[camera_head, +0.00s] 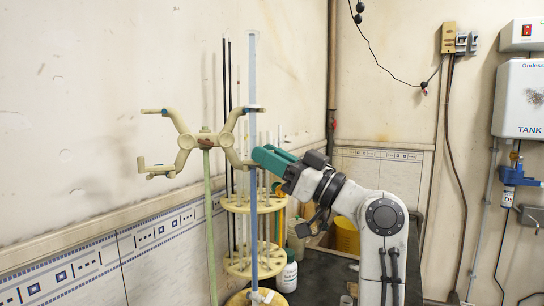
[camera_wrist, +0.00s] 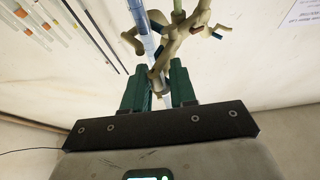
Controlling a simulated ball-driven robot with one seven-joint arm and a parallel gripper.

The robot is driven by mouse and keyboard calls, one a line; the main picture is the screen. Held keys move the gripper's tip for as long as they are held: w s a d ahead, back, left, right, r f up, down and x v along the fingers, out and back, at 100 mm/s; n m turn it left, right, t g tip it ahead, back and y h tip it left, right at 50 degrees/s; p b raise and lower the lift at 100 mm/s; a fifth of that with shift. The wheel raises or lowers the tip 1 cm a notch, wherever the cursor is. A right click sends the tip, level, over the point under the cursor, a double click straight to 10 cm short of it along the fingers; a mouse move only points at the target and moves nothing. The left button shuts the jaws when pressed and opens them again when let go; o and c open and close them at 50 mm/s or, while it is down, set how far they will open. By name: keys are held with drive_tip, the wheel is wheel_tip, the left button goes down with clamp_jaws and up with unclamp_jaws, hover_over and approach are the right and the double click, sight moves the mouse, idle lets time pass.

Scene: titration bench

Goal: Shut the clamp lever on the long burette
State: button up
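The long burette (camera_head: 252,75) is a tall pale-blue tube standing upright; it also shows in the wrist view (camera_wrist: 140,18). A cream double clamp (camera_head: 188,142) on a green rod (camera_head: 209,220) reaches its right-hand jaws to the burette; the clamp also shows in the wrist view (camera_wrist: 183,38). My gripper (camera_head: 262,156) has teal fingers and is at the lower right jaw, beside the burette. In the wrist view its fingers (camera_wrist: 160,76) are apart, with the burette and a cream clamp end between them. I cannot tell which part is the lever or whether the fingers touch it.
A round cream rack (camera_head: 236,206) with thin rods stands close behind the burette, below my gripper. A white bottle (camera_head: 287,277) and a yellow container (camera_head: 347,236) stand on the dark bench. The wall is close on the left.

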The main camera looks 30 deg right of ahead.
drive_tip(key=shift+o, duration=1.3)
drive_tip(key=shift+w+f, duration=0.1)
drive_tip(key=shift+f, duration=0.1)
drive_tip(key=shift+r, duration=0.1)
drive_tip(key=b+v, duration=0.3)
drive_tip(key=v, duration=0.8)
drive_tip(key=shift+b, duration=0.35)
drive_tip(key=shift+a, duration=0.1)
drive_tip(key=shift+c, duration=0.2)
